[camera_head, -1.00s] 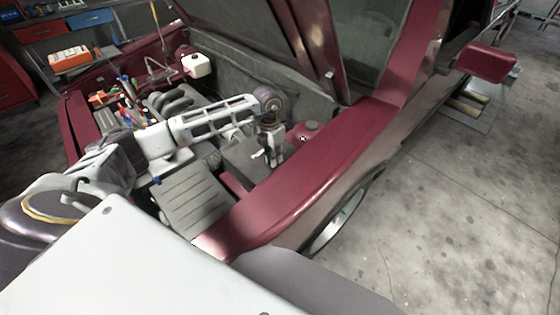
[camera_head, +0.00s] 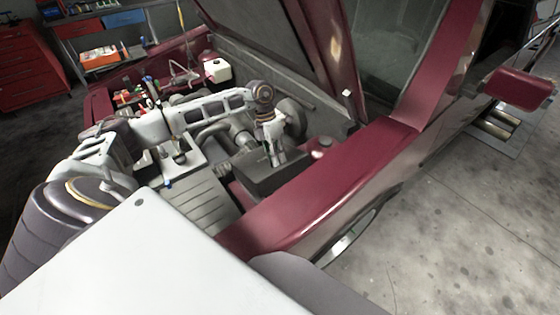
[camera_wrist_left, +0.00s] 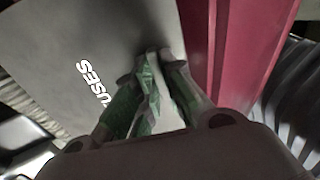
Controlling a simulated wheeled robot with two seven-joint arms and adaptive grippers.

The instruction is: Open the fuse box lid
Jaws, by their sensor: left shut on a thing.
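The fuse box (camera_head: 270,182) is a dark grey box in the engine bay, beside the maroon fender. Its lid (camera_wrist_left: 60,45) shows in the left wrist view as a grey panel with white "FUSES" lettering. The lid looks flat on the box in the head view. My left gripper (camera_head: 276,160) reaches down onto the top of the box. In the left wrist view its green-padded fingers (camera_wrist_left: 152,72) are close together at the lid's edge, shut on it. The fingers hide the gripped part. My right gripper is not in view.
The maroon fender (camera_head: 335,185) runs along the right of the box. The raised hood (camera_head: 265,35) stands behind. A ribbed grey cover (camera_head: 200,200), pipes and a white reservoir (camera_head: 217,70) fill the bay.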

